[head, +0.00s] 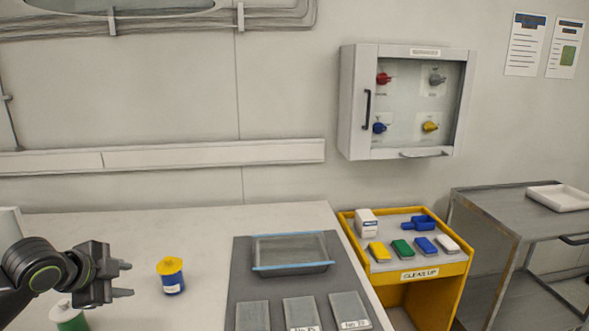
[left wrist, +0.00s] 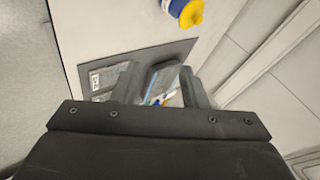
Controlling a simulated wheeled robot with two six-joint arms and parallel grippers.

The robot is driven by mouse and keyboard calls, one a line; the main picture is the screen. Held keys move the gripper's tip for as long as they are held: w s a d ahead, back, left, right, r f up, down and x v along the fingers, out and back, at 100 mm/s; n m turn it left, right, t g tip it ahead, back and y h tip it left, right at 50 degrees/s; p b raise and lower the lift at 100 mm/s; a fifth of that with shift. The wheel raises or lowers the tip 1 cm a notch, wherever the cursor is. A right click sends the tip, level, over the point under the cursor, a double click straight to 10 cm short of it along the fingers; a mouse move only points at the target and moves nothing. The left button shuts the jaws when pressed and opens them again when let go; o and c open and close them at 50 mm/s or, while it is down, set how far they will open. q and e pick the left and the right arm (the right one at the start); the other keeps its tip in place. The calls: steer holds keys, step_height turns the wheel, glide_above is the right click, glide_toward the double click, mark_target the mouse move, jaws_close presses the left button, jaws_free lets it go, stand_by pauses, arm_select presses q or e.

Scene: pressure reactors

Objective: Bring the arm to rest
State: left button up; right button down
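My left gripper (head: 124,279) comes in from the left in the head view, above the white bench (head: 205,226). Its two fingers are apart with nothing between them, and it points right. In the left wrist view the fingers (left wrist: 158,88) also stand apart, with the dark mat and its trays seen beyond the gap. A blue container with a yellow lid (head: 171,276) stands on the bench to the right of the gripper, not touching it. It also shows at the top of the left wrist view (left wrist: 186,10). My right gripper is in neither view.
A green container (head: 70,318) is partly hidden below my left arm. A dark mat (head: 241,265) holds a tray (head: 290,268) and several grey blocks (head: 300,313). A yellow clean-up cart (head: 434,293), a grey cart (head: 490,231) and a wall cabinet (head: 354,102) are to the right.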

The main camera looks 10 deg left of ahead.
arm_select(q)
steer(key=s+d+f+n+g, duration=0.1)
steer(key=s+d+f+n, duration=0.2)
steer(key=s+f, duration=0.45)
steer(key=s+d+f+n+g, duration=0.1)
steer(key=s+d+f+n, duration=0.2)
steer(key=f, duration=0.8)
steer(key=s+d+f+n+g+y, duration=0.1)
steer(key=s+d+f+n+g, duration=0.2)
steer(key=s, duration=0.7)
steer(key=s+d+f+n+y, duration=0.15)
steer(key=s+f+n, duration=0.35)
steer(key=s, duration=0.5)
step_height(320, 180, down, 22)
steer(key=a+g, duration=0.2)
steer(key=s+d+f, duration=0.1)
steer(key=s+f, duration=1.4)
steer(key=f, duration=0.2)
steer(key=shift+s+f+n+g, duration=0.2)
steer(key=shift+n+g, duration=0.1)
steer(key=shift+g, duration=0.1)
